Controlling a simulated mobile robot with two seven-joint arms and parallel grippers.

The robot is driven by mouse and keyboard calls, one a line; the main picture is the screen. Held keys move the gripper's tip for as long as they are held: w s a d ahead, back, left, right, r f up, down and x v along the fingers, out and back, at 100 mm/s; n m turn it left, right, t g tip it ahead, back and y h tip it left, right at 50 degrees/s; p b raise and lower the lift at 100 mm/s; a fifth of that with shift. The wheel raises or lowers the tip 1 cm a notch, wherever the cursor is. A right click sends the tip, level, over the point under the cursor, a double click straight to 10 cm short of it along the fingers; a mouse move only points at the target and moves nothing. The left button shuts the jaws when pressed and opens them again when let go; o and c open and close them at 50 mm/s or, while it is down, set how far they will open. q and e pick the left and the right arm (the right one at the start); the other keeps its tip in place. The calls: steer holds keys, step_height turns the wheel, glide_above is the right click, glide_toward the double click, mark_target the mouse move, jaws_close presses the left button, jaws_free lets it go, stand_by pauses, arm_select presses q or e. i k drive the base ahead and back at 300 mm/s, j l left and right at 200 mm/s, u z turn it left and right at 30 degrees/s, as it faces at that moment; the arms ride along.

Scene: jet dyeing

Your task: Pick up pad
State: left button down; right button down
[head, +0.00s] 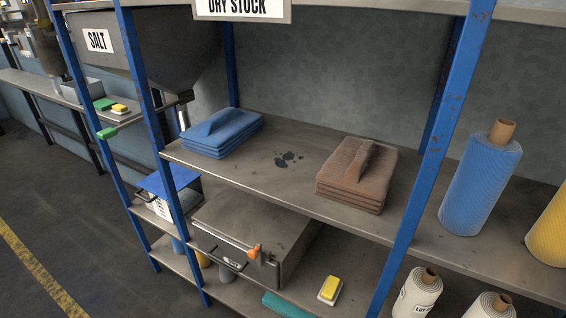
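No object is labelled as the pad, and I cannot tell which one it is. A blue folded stack (222,134) with a raised ridge on top lies at the left of the middle shelf. A brown folded stack (357,176), also ridged on top, lies at the right of that shelf. A small yellow block on a white base (329,290) sits on the lower shelf. A green block (104,104) and a small yellow-and-white block (119,109) sit on the ledge at left. Neither gripper is in view.
The middle shelf (290,187) has dark stains and bare room between the stacks. Blue posts (428,160) frame it. A grey metal box (250,240) with an orange latch stands below. A blue roll (480,185) stands at right. A SALT hopper (170,50) hangs at left.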

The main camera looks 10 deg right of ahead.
mark_target(329, 292)
steer(key=z, duration=0.55)
steer(key=i+j+z, duration=0.15)
steer(key=j+z, duration=0.55)
steer(key=j, duration=0.15)
steer(key=i+j, duration=0.1)
steer(key=j, duration=0.4)
steer(key=i+j+z, duration=0.1)
steer(key=j, duration=0.85)
steer(key=i, duration=0.5)
steer(key=z, duration=0.05)
